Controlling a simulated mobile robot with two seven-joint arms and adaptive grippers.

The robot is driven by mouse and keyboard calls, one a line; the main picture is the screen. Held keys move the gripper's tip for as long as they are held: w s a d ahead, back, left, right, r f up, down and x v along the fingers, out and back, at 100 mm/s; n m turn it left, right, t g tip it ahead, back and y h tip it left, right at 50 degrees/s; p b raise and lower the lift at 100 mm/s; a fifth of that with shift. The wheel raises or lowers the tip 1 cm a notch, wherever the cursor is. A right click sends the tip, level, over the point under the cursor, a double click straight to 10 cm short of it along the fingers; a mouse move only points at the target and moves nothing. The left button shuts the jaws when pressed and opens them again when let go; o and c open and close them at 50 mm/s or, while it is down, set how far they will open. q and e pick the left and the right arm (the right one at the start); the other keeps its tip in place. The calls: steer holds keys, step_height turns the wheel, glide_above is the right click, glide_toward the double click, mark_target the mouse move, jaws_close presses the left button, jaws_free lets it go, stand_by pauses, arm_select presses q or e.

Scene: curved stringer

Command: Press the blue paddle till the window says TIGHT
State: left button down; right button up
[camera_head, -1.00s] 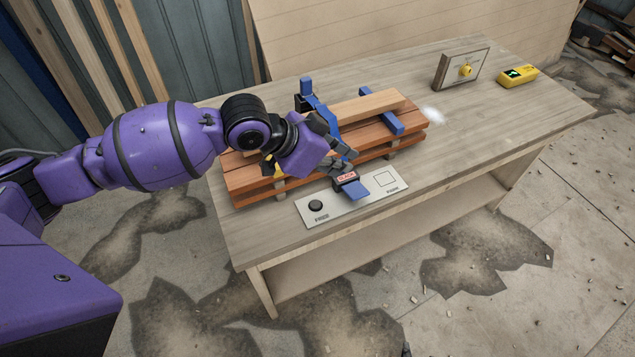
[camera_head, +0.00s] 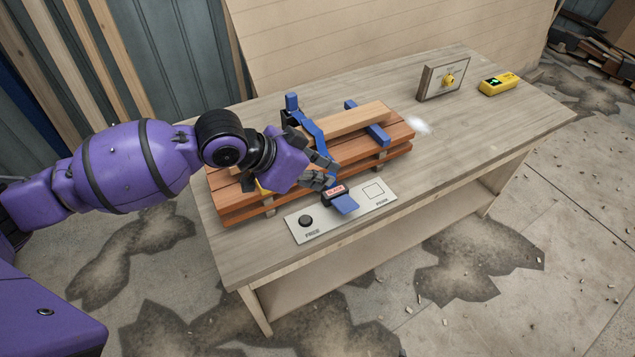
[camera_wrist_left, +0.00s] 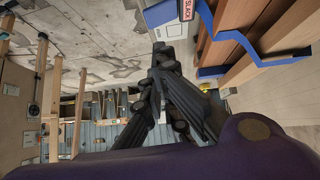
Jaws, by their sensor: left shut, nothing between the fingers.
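The blue paddle (camera_head: 345,204) sticks out from a small dark box on a pale panel (camera_head: 320,222) near the table's front edge. The window (camera_head: 335,191) on that box shows red lettering, and in the left wrist view it reads SLACK (camera_wrist_left: 186,10). The paddle (camera_wrist_left: 160,13) also shows at the top of that view. My left gripper (camera_head: 330,176) is shut and empty. Its fingertips are just behind and slightly left of the window box in the head view; I cannot tell whether they touch it. My right gripper is not in view.
Reddish boards (camera_head: 385,160) lie stacked behind the panel, with a blue clamp bar (camera_head: 302,122) over them. The panel bears a black knob (camera_head: 305,221). A box with a yellow knob (camera_head: 443,78) and a yellow device (camera_head: 497,84) stand at the back right. The table's right side is clear.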

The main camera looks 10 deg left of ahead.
arm_select(q)
steer(key=s+d+f+n+h+b, duration=0.25)
steer(key=f+b, duration=0.35)
steer(key=f, duration=0.3)
steer(key=a+r+n+t+h+b, duration=0.1)
steer(key=a+n+t+h+b, duration=0.1)
steer(key=a, duration=0.2)
step_height(320, 180, up, 3)
steer(key=m+t+h+p, duration=0.1)
steer(key=m+p, duration=0.1)
glide_above(340, 208)
steer(key=w, duration=0.1)
steer(key=shift+w+f, duration=0.1)
steer(key=shift+f, duration=0.05)
steer(key=f, duration=0.3)
steer(key=shift+s+b, duration=0.3)
steer(key=shift+s, duration=0.1)
steer(key=shift+s+d+f, duration=0.1)
steer(key=shift+s+f, duration=0.05)
steer(key=shift+f, duration=0.45)
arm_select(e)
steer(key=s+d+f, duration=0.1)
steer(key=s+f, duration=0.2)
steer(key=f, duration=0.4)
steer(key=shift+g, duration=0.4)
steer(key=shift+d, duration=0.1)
